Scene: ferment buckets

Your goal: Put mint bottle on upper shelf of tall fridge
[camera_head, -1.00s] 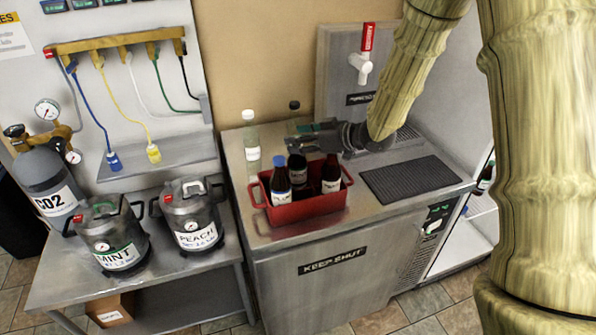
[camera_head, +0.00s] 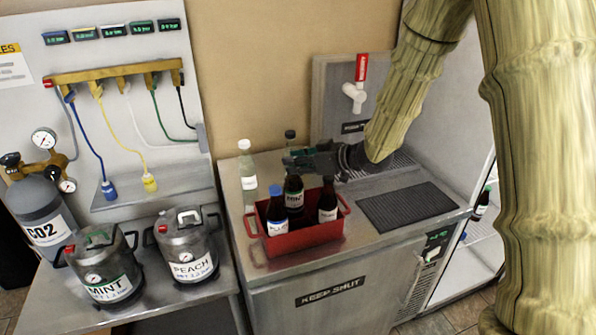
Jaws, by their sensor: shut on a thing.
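The mint bottle (camera_head: 293,197) is dark with a white label reading MINT, upright at the back of the red crate (camera_head: 312,238). My gripper (camera_head: 292,162) reaches in from the right and is shut on this bottle near its top; the fingers partly hide its neck. The bottle's lower part is hidden by the crate and a blue-capped bottle. The tall fridge (camera_head: 485,245) stands at the right, partly hidden behind my arm. A dark bottle (camera_head: 482,203) stands on a shelf in it. The upper shelf cannot be made out.
The blue-capped bottle (camera_head: 277,213) and another dark bottle (camera_head: 327,203) share the crate. Kegs (camera_head: 188,248) stand at left.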

